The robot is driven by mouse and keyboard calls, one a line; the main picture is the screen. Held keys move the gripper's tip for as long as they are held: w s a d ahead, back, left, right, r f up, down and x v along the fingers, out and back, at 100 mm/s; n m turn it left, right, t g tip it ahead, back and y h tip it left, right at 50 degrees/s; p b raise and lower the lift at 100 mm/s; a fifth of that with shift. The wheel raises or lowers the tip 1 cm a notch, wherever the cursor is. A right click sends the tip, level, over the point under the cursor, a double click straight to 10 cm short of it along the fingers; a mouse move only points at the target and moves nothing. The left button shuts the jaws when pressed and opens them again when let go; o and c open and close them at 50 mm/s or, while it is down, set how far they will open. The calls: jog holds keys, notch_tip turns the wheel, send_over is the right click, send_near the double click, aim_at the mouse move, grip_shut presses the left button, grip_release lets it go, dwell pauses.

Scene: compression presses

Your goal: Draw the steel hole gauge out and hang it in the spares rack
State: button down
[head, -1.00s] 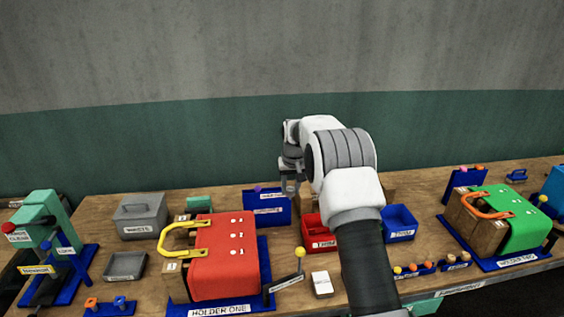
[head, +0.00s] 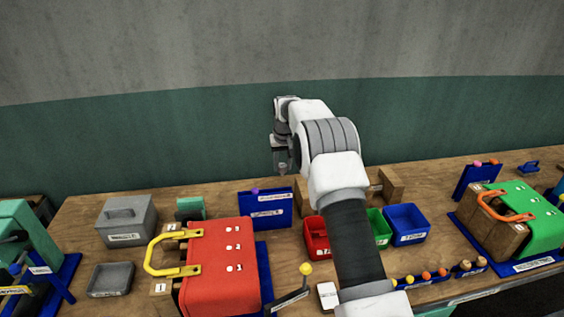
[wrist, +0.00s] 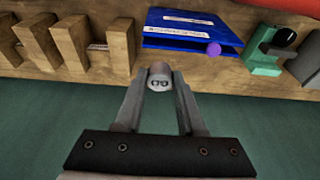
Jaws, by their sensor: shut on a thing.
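My gripper (head: 282,165) is raised above the back of the bench, in front of the wall. In the wrist view my gripper (wrist: 159,80) is shut on a small grey, round-ended piece (wrist: 160,76) with dark marks on its end, which looks like the steel hole gauge. The rest of it is hidden. A blue rack (head: 265,208) with white labels and a purple knob stands below it at the back of the bench. It also shows in the wrist view (wrist: 190,41), apart from the held piece. I cannot read its labels, so I cannot tell whether it is the spares rack.
Wooden posts (wrist: 75,45) with a bar stand beside the blue rack. A red press (head: 220,270) with a yellow handle is at front left, a green press (head: 533,215) at right. Red, green and blue bins (head: 405,222) sit near my arm. The air around my gripper is clear.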

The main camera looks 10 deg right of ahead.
jog(key=shift+s, duration=0.1)
dwell(0.3)
jog(key=shift+s+f+b+x, duration=0.1)
jog(key=shift+s+b+x, duration=0.2)
jog(key=shift+b+x, duration=0.7)
jog(key=shift+s+f+b+x, duration=0.1)
jog(key=shift+s+b+x, duration=0.4)
jog(key=shift+x, duration=0.95)
jog(key=shift+s+b+x, duration=0.1)
jog(key=shift+b+x, duration=0.85)
jog(key=shift+x, duration=0.25)
jog(key=shift+c, duration=2.2)
grip_release()
jog(key=shift+r, duration=0.1)
